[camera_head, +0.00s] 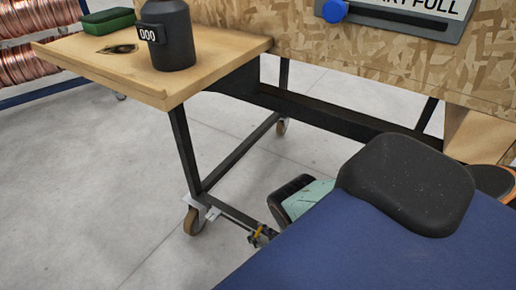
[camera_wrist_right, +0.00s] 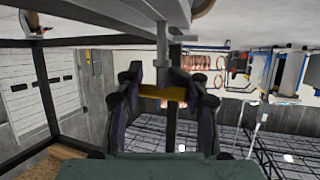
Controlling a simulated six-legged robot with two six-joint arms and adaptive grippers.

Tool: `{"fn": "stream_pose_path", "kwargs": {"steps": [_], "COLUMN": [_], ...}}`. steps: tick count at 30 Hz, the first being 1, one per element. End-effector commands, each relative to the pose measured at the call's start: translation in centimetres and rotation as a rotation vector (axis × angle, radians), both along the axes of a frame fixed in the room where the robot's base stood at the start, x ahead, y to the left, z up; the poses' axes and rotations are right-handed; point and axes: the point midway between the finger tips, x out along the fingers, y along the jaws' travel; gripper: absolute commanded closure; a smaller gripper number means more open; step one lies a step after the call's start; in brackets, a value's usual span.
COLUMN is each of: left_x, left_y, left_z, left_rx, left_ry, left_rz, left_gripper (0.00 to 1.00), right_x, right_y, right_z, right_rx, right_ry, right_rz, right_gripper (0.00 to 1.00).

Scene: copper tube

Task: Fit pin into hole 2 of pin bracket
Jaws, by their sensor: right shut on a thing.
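My right gripper (camera_head: 258,236) is low under the bench, near the frame's lower bar, and small in the head view. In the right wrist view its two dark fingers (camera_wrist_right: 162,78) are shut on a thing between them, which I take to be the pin. A yellow bar (camera_wrist_right: 165,92) spans between the fingers there. A grey upright piece (camera_wrist_right: 162,48) meets the fingertips from a grey bar above. A small pale bracket (camera_head: 212,213) on the lower bar shows to the left of the gripper, apart from it. I cannot make out hole 2. My left gripper is not in view.
The wooden bench (camera_head: 70,58) carries a dark canister (camera_head: 168,48) and a green block (camera_head: 108,21). Its dark leg (camera_head: 186,150) ends near a caster (camera_head: 194,221). Copper coils (camera_head: 35,62) stand at the left. The grey floor (camera_head: 90,190) is clear.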

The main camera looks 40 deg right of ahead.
Motion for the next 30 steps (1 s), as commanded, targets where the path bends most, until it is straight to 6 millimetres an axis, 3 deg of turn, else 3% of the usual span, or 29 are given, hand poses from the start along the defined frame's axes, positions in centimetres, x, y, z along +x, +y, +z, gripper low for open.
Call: {"fn": "stream_pose_path", "kwargs": {"steps": [30], "left_x": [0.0], "left_y": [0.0], "left_z": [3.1], "left_rx": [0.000], "left_ry": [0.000], "left_rz": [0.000], "left_gripper": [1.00], "right_x": [0.0], "right_y": [0.0], "right_z": [3.5], "right_rx": [0.000], "right_ry": [-0.001], "right_rz": [0.000], "right_gripper": [0.95]}}
